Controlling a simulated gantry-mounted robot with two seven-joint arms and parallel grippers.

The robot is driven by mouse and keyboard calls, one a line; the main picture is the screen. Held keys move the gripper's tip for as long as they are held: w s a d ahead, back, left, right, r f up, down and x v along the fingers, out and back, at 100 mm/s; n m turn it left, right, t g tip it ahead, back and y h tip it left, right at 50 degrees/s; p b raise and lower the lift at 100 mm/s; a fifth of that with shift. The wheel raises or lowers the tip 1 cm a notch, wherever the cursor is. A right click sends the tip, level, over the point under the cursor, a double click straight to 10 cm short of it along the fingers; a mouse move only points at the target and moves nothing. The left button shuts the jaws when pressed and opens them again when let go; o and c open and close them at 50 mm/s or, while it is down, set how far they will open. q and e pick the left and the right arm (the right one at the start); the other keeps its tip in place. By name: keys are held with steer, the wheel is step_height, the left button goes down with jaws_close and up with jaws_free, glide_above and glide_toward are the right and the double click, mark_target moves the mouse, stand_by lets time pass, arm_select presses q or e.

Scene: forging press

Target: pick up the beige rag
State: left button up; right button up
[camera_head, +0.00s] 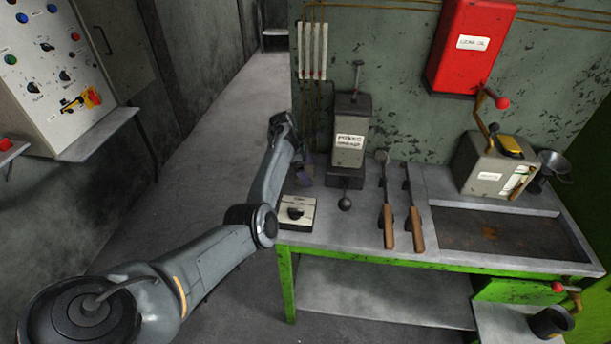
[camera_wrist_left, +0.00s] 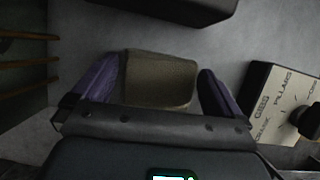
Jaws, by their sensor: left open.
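The beige rag (camera_wrist_left: 160,80) shows in the left wrist view as a folded, brownish-beige block on the grey table top. My left gripper (camera_wrist_left: 157,70) is open, with one purple finger on each side of the rag. The left finger is close to the rag's edge; a small gap shows at the right finger. I cannot tell whether either finger touches it. In the head view my left gripper (camera_head: 305,168) is at the bench's left end, and the rag is hidden behind my arm and gripper. My right gripper is not in view.
A switch box (camera_head: 297,213) stands close by at the bench's front left corner. A grey lever unit (camera_head: 349,135) stands just right of the gripper. Two wooden-handled tools (camera_head: 388,225) lie further right, beside a shallow tray (camera_head: 450,228). The aisle left of the bench is clear.

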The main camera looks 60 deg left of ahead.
arm_select(q)
steer(key=c, duration=0.7)
steer(key=shift+r, duration=0.1)
steer(key=shift+s+r+p, duration=0.25)
steer(key=shift+r+p, duration=0.1)
steer(key=shift+r, duration=0.5)
step_height(320, 180, up, 6)
steer(key=shift+s+f+p, duration=0.1)
steer(key=shift+f+p, duration=0.1)
steer(key=shift+p, duration=0.55)
steer(key=shift+s+d+f+p, duration=0.1)
steer(key=shift+s+d+p, duration=0.15)
steer(key=shift+s+p, duration=2.15)
steer(key=shift+s+d+f+p, duration=0.15)
steer(key=shift+s+p, duration=0.6)
steer(key=shift+s, duration=3.3)
steer(key=shift+s+d+p, duration=0.3)
steer(key=shift+s+p, duration=1.3)
steer(key=shift+s, duration=1.6)
